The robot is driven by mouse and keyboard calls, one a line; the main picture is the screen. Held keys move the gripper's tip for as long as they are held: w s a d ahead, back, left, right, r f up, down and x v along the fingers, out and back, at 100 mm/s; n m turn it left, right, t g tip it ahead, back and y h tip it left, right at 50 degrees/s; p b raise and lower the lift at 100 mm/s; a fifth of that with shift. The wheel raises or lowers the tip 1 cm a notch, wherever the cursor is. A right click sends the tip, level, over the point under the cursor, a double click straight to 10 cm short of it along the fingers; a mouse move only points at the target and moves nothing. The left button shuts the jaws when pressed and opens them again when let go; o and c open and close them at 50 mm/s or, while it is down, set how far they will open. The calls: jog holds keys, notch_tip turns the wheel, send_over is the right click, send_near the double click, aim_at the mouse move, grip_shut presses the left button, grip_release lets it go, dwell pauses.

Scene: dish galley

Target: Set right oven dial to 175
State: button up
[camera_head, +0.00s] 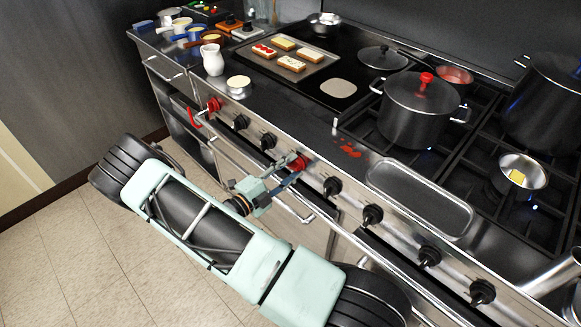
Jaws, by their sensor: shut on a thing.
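The range front carries a row of dials. Most are black, and two are red. The right red dial (299,161) sits near the middle of the front panel, between black dials. My gripper (290,177) is at this red dial, with its fingers closed on it. The fingers cover part of the dial, and its setting or marks cannot be read. The left red dial (214,104) is further left on the panel, free of my gripper.
Black dials (332,187) flank the red one. Oven door handles (290,208) run below the panel. On top are an oval tray (420,198), a lidded pot (418,108), a toast tray (290,58), a white jug (212,59) and red spills (349,149). The floor (75,245) at left is clear.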

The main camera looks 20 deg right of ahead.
dwell(0.3)
jog(key=o, duration=1.2)
jog(key=shift+c, duration=0.2)
jog(key=v, duration=1.2)
